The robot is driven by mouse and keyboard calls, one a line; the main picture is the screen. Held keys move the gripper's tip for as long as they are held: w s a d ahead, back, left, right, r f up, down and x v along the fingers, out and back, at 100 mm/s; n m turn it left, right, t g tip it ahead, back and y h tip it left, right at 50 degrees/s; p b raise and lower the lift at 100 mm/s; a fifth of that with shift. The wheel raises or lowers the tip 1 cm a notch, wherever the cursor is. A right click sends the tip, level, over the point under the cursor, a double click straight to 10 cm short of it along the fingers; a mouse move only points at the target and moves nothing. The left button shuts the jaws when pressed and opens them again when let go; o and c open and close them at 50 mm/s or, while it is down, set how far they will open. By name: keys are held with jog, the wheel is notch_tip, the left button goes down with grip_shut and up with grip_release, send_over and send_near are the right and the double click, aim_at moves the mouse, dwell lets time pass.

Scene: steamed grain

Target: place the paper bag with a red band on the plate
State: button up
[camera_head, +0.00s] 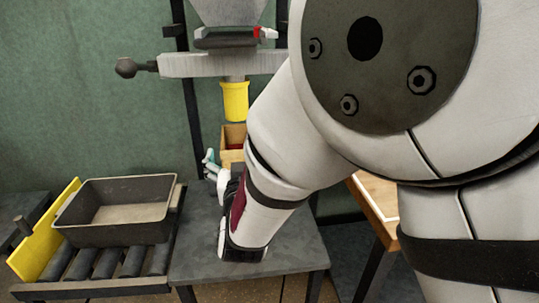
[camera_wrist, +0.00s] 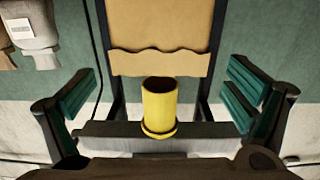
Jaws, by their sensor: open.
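A tan paper bag (camera_wrist: 160,35) with a wavy edge fills the top middle of the wrist view, which looks upside down. No red band shows on it there. In the head view, a tan box-like shape (camera_head: 232,157) with dark red in it sits under the yellow spout, partly hidden by my arm. My gripper (camera_wrist: 162,92) is open, its green fingers wide apart with nothing held; the bag lies beyond them. One green finger also shows in the head view (camera_head: 210,163). I cannot make out a plate.
The yellow spout (camera_head: 235,100) hangs above the tan shape and also shows in the wrist view (camera_wrist: 159,103). A grey bin (camera_head: 118,232) stands left on rollers. A grey table (camera_head: 300,254) lies below my arm. A pale sack (camera_wrist: 35,30) shows top left in the wrist view.

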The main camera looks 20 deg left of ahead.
jog(key=d+r+m+g+h, duration=0.1)
jog(key=d+r+g+h, duration=0.15)
jog(key=d, duration=0.65)
jog(key=d+r+m+g+h, duration=0.1)
jog(key=d+g, duration=0.2)
jog(key=d, duration=0.7)
jog(key=s+d+m+g+h, duration=0.1)
jog(key=s+d+g, duration=0.1)
jog(key=s+d, duration=0.45)
jog(key=s+d+g+h, duration=0.2)
jog(key=s+d, duration=0.2)
jog(key=d, duration=0.5)
jog(key=s+d+m+g+h, duration=0.1)
jog(key=s+d+g, duration=0.1)
jog(key=s+d, duration=0.5)
jog(key=s+d+m+g+h, duration=0.1)
jog(key=s+d, duration=0.6)
jog(key=s, duration=0.7)
jog(key=shift+s+d+f+m+g+h, duration=0.25)
jog(key=shift+s+m+g+h, duration=0.25)
jog(key=shift+g, duration=0.65)
jog(key=shift+w, duration=0.15)
